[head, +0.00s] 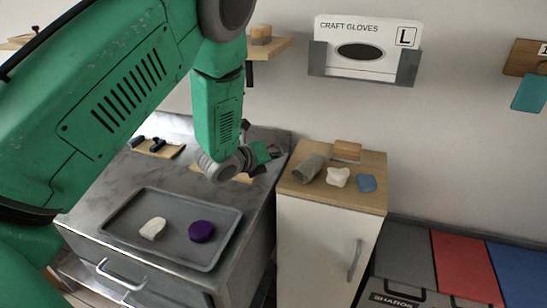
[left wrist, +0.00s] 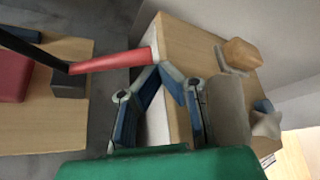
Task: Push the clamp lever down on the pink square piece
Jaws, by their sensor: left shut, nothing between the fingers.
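In the left wrist view a clamp lever with a red handle (left wrist: 115,62) reaches across from a dark clamp base (left wrist: 68,86) on a wooden board (left wrist: 45,130). The pink square piece (left wrist: 12,78) lies on the board at the left edge, partly cut off. My left gripper (left wrist: 160,69) is shut and empty, its fingertips by the free end of the red handle. I cannot tell whether they touch it. In the head view my left gripper (head: 265,153) is over the back right of the grey worktop and hides most of the clamp. My right gripper is not in view.
A grey tray (head: 118,217) with a white lump (head: 153,229) and a purple disc (head: 202,231) lies on the worktop. A wood-topped cabinet (head: 345,197) to the right holds grey, white and blue lumps and a tan block (head: 347,150). A glove holder (head: 365,62) hangs above.

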